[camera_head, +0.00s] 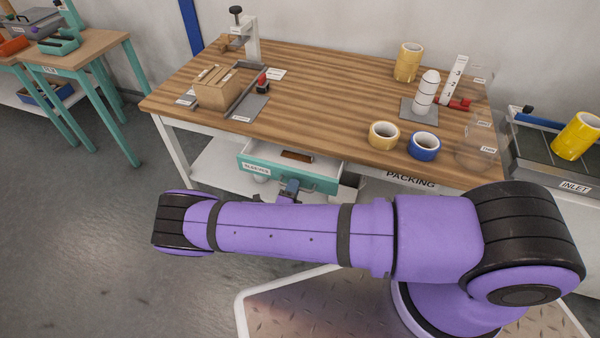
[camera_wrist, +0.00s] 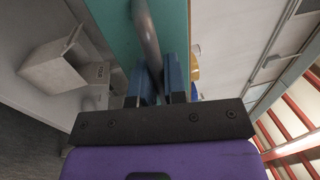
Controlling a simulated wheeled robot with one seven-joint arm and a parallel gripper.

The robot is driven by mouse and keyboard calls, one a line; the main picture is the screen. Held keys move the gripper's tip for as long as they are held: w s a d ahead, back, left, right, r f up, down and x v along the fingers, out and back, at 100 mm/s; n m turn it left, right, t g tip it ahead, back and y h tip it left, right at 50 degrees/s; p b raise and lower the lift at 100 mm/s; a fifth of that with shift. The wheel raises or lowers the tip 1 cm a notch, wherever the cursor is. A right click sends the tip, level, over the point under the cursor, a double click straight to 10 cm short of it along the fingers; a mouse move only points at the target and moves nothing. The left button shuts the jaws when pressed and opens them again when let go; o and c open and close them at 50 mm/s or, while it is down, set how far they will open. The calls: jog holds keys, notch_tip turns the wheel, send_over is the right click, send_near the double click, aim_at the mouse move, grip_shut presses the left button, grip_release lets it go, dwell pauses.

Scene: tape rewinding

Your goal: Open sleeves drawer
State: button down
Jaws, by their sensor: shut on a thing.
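The sleeves drawer (camera_head: 262,168) is a teal-fronted drawer with a white label, under the front edge of the wooden packing table. It is pulled out partway, and its inside shows with a brown item (camera_head: 297,156) in it. In the wrist view its teal front (camera_wrist: 118,28) fills the upper middle, with a grey bar handle (camera_wrist: 146,38) across it. My gripper (camera_wrist: 158,82) has its two blue fingers on either side of the handle and is shut on it. In the head view my gripper (camera_head: 290,190) is at the drawer front, partly hidden by my purple arm.
The wooden table (camera_head: 320,95) carries a cardboard box (camera_head: 217,88), yellow tape rolls (camera_head: 408,62), a tan roll (camera_head: 384,135) and a blue roll (camera_head: 424,146). A conveyor marked INLET (camera_head: 550,160) stands at right. In the wrist view a white box (camera_wrist: 60,62) lies left of the drawer.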

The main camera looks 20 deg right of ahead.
jog(key=r+v, duration=0.2)
jog(key=v, duration=1)
jog(key=shift+s+a, duration=0.15)
jog(key=shift+s, duration=0.15)
jog(key=shift+r, duration=0.1)
jog(key=c, duration=1.2)
grip_release()
jog(key=shift+a, duration=0.1)
jog(key=v, duration=1)
jog(key=shift+s+a, duration=0.2)
jog(key=shift+s, duration=0.1)
